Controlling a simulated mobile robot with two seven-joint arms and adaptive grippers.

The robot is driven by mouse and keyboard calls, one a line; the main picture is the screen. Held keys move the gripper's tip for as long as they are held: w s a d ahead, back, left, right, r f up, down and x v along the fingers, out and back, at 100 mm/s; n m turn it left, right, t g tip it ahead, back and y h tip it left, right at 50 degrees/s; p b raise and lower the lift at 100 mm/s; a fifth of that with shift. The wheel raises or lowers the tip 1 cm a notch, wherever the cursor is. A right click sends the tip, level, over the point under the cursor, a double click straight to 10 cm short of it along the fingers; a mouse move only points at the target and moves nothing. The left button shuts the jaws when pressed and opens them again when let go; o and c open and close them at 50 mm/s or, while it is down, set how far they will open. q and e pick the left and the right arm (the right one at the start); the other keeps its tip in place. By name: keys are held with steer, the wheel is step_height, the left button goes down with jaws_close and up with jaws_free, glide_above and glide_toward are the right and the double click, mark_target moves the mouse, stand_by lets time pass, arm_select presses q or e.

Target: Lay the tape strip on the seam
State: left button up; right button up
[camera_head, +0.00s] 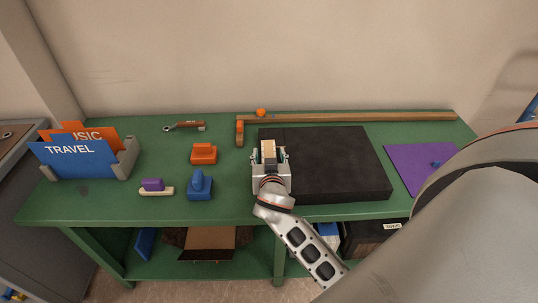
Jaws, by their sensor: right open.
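A large flat black block (340,165) lies on the green table. My right gripper (269,155) is over its left end, with its fingers pointing to the back of the table. The fingers are open, and a short tan strip (268,147) shows between them; it looks like the tape strip. I cannot tell whether the fingers touch it or whether it lies on the block. The seam cannot be made out; the gripper covers part of the block's left end. My left gripper is not in view.
A wooden rail (350,117) with an orange ball (261,112) runs along the back. Orange (204,153) and blue (200,185) blocks, a purple-topped brush (154,187), a wood-handled tool (188,125) and a folder holder (128,160) stand left. A purple sheet (408,160) lies right.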

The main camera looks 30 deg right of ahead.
steer(key=shift+p+v, duration=0.35)
steer(key=shift+v, duration=0.95)
steer(key=shift+p+v, duration=0.35)
steer(key=shift+v, duration=1.85)
